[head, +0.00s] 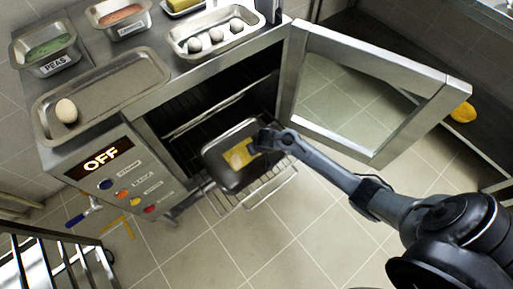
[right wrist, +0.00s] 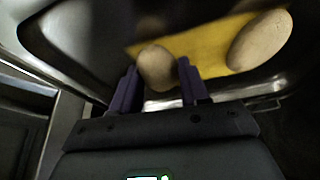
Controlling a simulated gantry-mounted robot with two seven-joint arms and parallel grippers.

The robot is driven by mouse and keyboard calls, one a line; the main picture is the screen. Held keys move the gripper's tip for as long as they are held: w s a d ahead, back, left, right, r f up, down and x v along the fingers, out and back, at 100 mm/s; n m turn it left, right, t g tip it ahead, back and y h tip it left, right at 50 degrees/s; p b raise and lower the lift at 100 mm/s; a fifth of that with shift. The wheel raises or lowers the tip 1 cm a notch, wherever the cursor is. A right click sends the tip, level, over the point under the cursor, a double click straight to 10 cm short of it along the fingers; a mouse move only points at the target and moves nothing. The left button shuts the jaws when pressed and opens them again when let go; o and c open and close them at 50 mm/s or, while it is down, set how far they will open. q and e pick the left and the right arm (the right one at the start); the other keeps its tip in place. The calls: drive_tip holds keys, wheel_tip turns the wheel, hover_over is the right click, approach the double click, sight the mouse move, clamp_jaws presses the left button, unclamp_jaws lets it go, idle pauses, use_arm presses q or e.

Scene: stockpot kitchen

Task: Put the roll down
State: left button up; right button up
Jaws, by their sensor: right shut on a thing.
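My right gripper (head: 256,146) reaches down over a dark baking tray (head: 222,176) on the pulled-out oven rack (head: 283,178). In the right wrist view its fingers (right wrist: 157,88) are shut on a pale roll (right wrist: 157,68). The roll is at the near edge of the yellow sheet (right wrist: 205,48) in the tray; I cannot tell whether it touches the sheet. A second roll (right wrist: 260,40) lies on the sheet to the right. The gripper hides most of the held roll in the head view. My left gripper is not in view.
The oven door (head: 375,85) stands open at the right. On the counter, a long tray (head: 120,85) holds one roll (head: 66,111), and another tray (head: 180,48) holds several. Pans of peas (head: 48,48) and carrots (head: 122,18) stand behind. The panel (head: 101,158) reads OFF.

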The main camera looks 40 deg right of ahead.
drive_tip(key=shift+f, duration=0.1)
drive_tip(key=o, duration=1)
drive_tip(key=shift+o, duration=0.2)
drive_tip(key=p+v, duration=0.7)
drive_tip(key=v, duration=0.5)
drive_tip(key=s+a+r+n, duration=0.1)
drive_tip(key=s+a+r, duration=0.2)
drive_tip(key=s, duration=0.3)
drive_tip(key=s+a+r+n, duration=0.2)
drive_tip(key=s+a+r, duration=0.2)
drive_tip(key=s, duration=0.3)
drive_tip(key=s+a+r+n+y, duration=0.1)
drive_tip(key=s+a+r, duration=0.2)
drive_tip(key=s+r, duration=0.2)
drive_tip(key=shift+s+r+g, duration=0.2)
drive_tip(key=shift+s+g, duration=0.2)
drive_tip(key=shift+s, duration=0.7)
drive_tip(key=shift+a+r+p, duration=0.15)
drive_tip(key=shift+p, duration=0.2)
